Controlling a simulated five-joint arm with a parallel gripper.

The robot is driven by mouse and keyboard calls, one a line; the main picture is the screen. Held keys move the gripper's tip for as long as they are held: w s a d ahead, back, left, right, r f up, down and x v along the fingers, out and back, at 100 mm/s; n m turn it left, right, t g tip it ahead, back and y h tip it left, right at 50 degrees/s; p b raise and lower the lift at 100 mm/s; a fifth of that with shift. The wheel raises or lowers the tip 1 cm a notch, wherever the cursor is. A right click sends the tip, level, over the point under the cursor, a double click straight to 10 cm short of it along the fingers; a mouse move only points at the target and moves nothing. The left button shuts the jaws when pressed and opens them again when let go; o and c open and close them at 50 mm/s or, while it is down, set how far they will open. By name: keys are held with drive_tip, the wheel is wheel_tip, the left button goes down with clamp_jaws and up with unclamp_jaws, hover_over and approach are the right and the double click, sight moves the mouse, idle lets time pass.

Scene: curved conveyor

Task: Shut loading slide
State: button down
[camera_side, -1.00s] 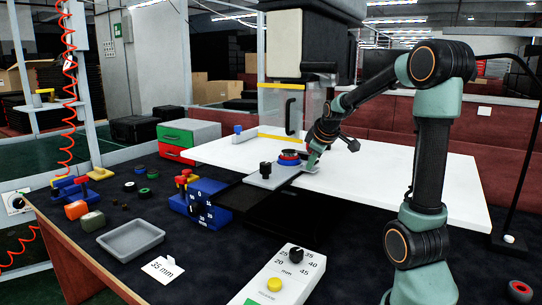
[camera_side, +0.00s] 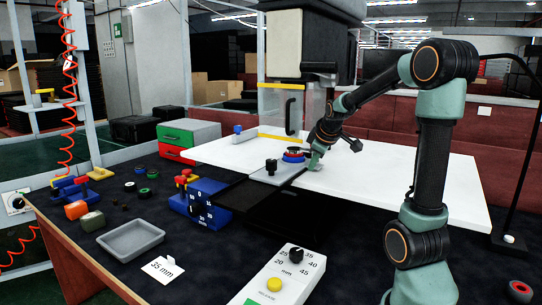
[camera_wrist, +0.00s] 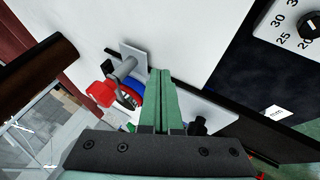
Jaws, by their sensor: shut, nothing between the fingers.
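The loading slide is a light grey plate (camera_side: 284,177) on a black rail (camera_side: 238,193), with a black knob (camera_side: 271,166) standing on its left part. A blue and red round stack (camera_side: 293,156) sits at the plate's far end. My gripper (camera_side: 315,163) is low at the right side of that stack, fingers shut. In the wrist view the green fingers (camera_wrist: 160,100) are together and empty, between the blue ring (camera_wrist: 134,88) on the left and the black knob (camera_wrist: 199,126) on the right. Whether the fingers touch the slide is unclear.
A clear guard with a black handle (camera_side: 290,115) stands behind the slide. The blue block with a dial (camera_side: 197,204) is left of the rail. The control box (camera_side: 283,280), grey tray (camera_side: 131,239) and 35 mm card (camera_side: 162,269) lie in front. The white tabletop (camera_side: 400,180) to the right is clear.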

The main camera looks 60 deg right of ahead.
drive_tip(key=v, duration=1)
drive_tip(key=a+f+y, duration=0.2)
drive_tip(key=a+f, duration=0.1)
drive_tip(key=a, duration=1.1)
drive_tip(key=a+f+y, duration=0.3)
drive_tip(key=a+f, duration=0.1)
drive_tip(key=a, duration=0.9)
drive_tip(key=shift+s+a+f+m, duration=0.25)
drive_tip(key=shift+a+f+m, duration=0.1)
drive_tip(key=shift+m, duration=0.05)
